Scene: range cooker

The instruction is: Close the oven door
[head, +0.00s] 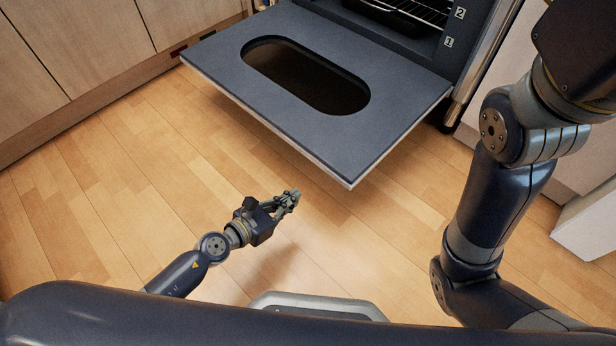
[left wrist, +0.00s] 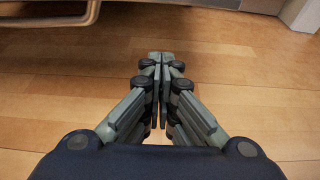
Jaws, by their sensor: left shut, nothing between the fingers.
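The oven door (head: 390,103) is folded down and open, lying about level in front of the oven cavity, with its dark oval window (head: 305,77) facing up. My left gripper (head: 291,197) is shut and empty, low over the floor in front of the door's near edge and apart from it. In the left wrist view its fingertips (left wrist: 160,57) are together, pointing toward the base of the cooker. My right arm (head: 497,190) rises at the right, but its gripper is out of view.
The oven cavity (head: 425,12) holds a rack and a dark tray at the top. Wooden cabinets (head: 60,55) stand at the left, and a pale cabinet (head: 497,95) is at the right. The wooden floor (head: 130,170) between me and the door is clear.

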